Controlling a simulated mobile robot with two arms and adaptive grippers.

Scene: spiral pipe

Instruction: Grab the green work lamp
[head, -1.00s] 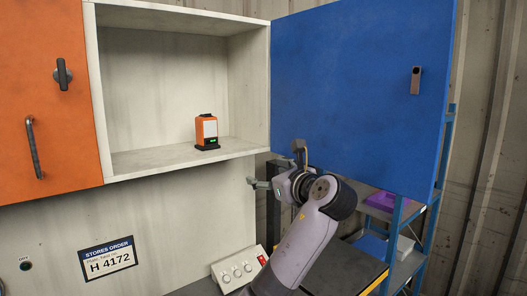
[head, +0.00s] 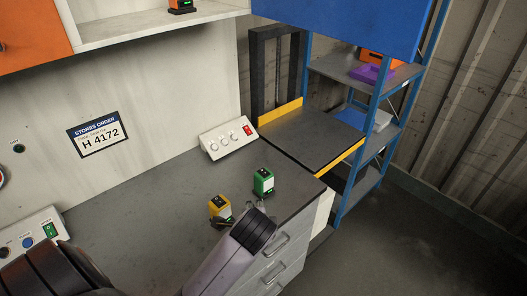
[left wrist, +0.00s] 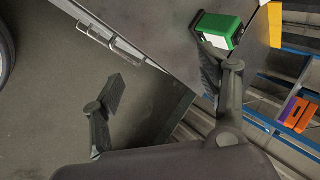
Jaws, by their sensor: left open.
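The green work lamp (head: 263,183) stands upright on the grey workbench (head: 165,185), near its right end. It also shows in the left wrist view (left wrist: 219,31), at the top, just past the tip of one finger. My left gripper (head: 243,213) is low by the bench's front edge, on the near side of the green lamp. In the left wrist view the gripper (left wrist: 160,87) is open, with its fingers wide apart and nothing between them. The green lamp lies outside the gap; contact cannot be told. My right gripper is not in view.
A yellow lamp (head: 219,207) stands close left of the green one, beside my gripper. A white switch box (head: 228,138) is behind them. An orange lamp (head: 182,5) sits in the cupboard above. Drawers (head: 275,262) are below the bench edge; blue shelving (head: 375,110) stands right.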

